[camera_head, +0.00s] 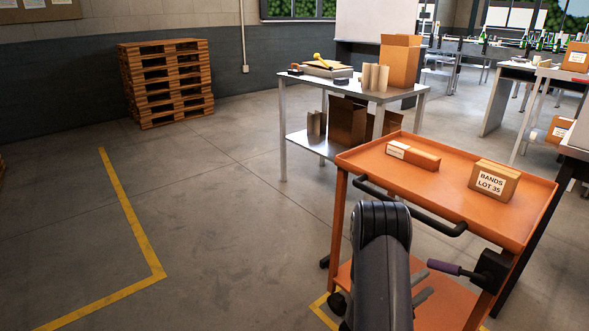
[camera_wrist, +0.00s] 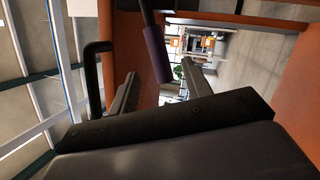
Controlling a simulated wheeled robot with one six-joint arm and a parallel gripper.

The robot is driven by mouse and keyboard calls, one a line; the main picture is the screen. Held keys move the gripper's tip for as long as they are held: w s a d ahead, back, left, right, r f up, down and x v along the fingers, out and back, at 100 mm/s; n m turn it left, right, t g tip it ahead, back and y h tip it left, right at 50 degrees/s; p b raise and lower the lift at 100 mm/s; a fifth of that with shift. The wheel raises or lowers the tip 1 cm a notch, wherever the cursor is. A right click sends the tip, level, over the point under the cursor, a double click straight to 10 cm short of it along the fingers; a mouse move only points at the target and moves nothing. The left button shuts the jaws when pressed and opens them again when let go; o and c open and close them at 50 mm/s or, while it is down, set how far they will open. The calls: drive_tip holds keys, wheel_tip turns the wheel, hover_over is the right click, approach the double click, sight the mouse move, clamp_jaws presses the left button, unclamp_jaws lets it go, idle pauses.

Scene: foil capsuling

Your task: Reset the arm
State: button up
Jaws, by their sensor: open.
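My gripper (camera_head: 424,283) is in front of the orange cart (camera_head: 468,208), below its top tray and partly hidden behind my dark arm. In the wrist view my gripper (camera_wrist: 160,72) shows two dark fingers spread apart, with nothing held between them. A lever with a purple grip (camera_head: 443,267) sticks out from a black box (camera_head: 492,270) on the cart's right side. In the wrist view the purple grip (camera_wrist: 157,55) appears between the fingertips. I cannot tell whether it touches them.
The cart carries a long orange box (camera_head: 412,157) and a box labelled BANDS LOT 35 (camera_head: 494,181); its black push handle (camera_head: 410,210) is close to my arm. A grey table (camera_head: 345,91) stands behind. Pallets (camera_head: 166,82) stand at back left. The floor at left is clear.

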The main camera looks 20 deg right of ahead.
sight(441, 270)
drive_tip(key=x, duration=0.8)
drive_tip(key=shift+d, duration=0.1)
drive_tip(key=shift+w+r+m, duration=0.1)
drive_tip(key=shift+r+m, duration=0.15)
drive_tip(key=shift+m, duration=0.05)
